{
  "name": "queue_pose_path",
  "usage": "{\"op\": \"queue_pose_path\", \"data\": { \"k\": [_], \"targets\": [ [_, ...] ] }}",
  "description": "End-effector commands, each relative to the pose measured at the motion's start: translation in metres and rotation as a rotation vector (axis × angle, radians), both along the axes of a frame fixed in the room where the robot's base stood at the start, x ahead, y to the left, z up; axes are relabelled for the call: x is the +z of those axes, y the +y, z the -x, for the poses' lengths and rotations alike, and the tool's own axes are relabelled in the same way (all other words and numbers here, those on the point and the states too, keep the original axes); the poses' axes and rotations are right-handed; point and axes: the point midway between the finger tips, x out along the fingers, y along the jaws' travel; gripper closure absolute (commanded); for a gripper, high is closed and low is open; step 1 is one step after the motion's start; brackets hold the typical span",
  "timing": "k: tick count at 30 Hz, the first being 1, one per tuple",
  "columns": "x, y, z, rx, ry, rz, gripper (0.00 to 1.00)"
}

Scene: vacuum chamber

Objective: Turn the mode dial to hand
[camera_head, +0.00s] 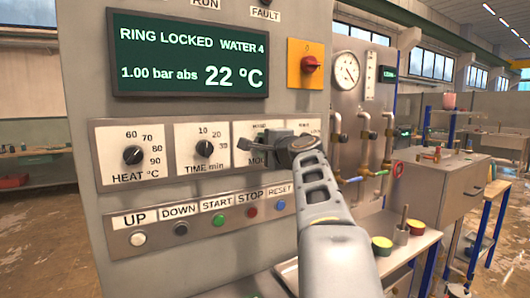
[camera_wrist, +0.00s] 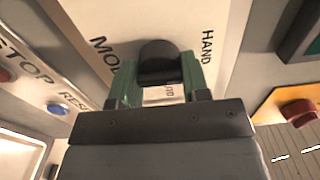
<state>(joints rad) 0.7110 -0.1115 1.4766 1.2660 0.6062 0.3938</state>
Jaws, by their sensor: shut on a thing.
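The mode dial (camera_wrist: 158,60) is a black round knob on a pale plate (camera_wrist: 118,22). In the wrist view my gripper (camera_wrist: 160,80) has its two green-padded fingers on either side of the dial, shut on it. The word HAND (camera_wrist: 207,47) is to the right of the dial, and part of the MODE label shows to the left. I cannot tell where the dial points. In the head view my gripper (camera_head: 258,143) is at the mode plate, and my arm and gripper hide the dial and most of its lettering.
The heat dial (camera_head: 132,155) and time dial (camera_head: 205,149) are left of the mode plate. Below is a row of buttons, including green start (camera_head: 219,221), red stop (camera_head: 252,212) and blue reset (camera_head: 281,205). A display (camera_head: 190,58) and red rotary switch (camera_head: 310,64) are above. Pipes stand at right.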

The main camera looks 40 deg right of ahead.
Motion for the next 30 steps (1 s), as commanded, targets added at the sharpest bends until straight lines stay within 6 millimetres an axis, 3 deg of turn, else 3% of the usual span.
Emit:
{"op": "queue_pose_path", "data": {
  "k": [19,20,27,30],
  "targets": [
    [-0.0004,0.0001,-0.0003,0.001,0.008,0.045,0.81],
    [-0.0003,0.0001,-0.0003,0.001,0.007,0.045,0.55],
    [-0.0002,0.0001,-0.0002,0.001,0.007,0.043,0.32],
    [-0.0001,0.0001,-0.0002,0.001,0.007,0.043,0.32]
  ]
}}
